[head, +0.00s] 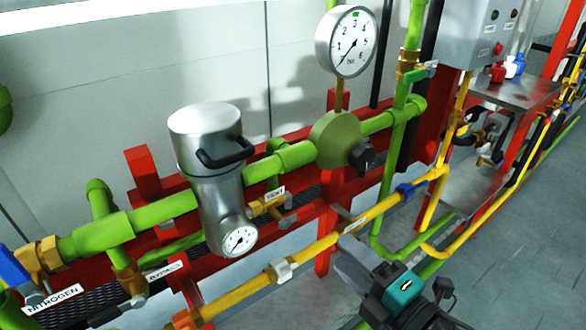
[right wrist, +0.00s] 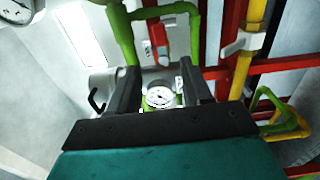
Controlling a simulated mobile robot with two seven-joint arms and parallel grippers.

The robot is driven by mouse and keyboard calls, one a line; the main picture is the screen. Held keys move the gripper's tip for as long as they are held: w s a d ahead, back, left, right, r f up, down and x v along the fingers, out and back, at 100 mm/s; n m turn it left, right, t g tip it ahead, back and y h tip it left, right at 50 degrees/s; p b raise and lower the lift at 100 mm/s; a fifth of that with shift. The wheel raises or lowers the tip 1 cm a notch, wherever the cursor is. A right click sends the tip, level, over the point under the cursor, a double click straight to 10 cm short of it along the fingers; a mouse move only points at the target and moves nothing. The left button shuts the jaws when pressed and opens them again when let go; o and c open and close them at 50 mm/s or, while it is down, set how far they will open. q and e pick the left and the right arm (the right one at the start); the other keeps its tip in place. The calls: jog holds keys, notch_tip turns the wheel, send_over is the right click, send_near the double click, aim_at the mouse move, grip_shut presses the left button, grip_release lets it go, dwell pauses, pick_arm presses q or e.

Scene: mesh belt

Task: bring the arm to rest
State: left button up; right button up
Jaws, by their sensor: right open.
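My right gripper (head: 346,258) is at the lower middle right of the head view, with a dark body and a teal block. It is in front of the yellow pipe (head: 325,241). In the right wrist view its two dark fingers (right wrist: 158,68) stand apart with nothing held between them. Beyond the gap shows a small round white gauge (right wrist: 160,97), clear of the fingers. I cannot tell whether the gripper touches the pipework. My left gripper is not in view.
A silver canister (head: 207,150) with a black handle, a large dial gauge (head: 346,41) and green pipes (head: 170,206) stand along the red frame (head: 144,172). A grey control box (head: 475,30) and metal shelf (head: 520,92) are at right. Grey floor (head: 530,220) at right is open.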

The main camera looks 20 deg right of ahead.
jog(key=s+f+m+g+h+p, duration=0.1)
jog(key=s+f+m+g+h, duration=0.1)
jog(key=f+m, duration=0.7)
jog(key=s+f+m+g+h+p, duration=0.1)
jog(key=f+m+g, duration=0.3)
jog(key=f+m, duration=0.6)
jog(key=shift+s+a+m+h, duration=0.4)
jog(key=shift+s+h, duration=0.2)
jog(key=shift+s, duration=0.05)
